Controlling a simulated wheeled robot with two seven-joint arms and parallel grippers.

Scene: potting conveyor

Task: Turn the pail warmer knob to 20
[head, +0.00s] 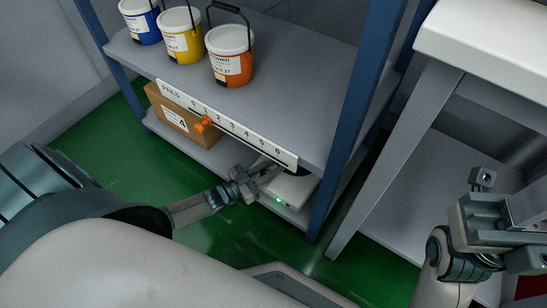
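A white box-shaped device (292,192) with a small green light sits on the lower shelf, partly hidden under the upper shelf's label strip. No numbered dial shows on its visible part, and I cannot make out a knob. My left gripper (268,174) reaches in from the left, its fingers at the device's left end, just below the strip. I cannot tell whether it touches the device or how far its fingers are apart. My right gripper (482,180) is at the right side, away from the shelf, and its finger gap is unclear.
The upper shelf holds blue (140,20), yellow (181,36) and orange (230,55) pails. A cardboard box (172,113) stands on the lower shelf (215,157). A blue post (350,115) and white table (490,45) stand right.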

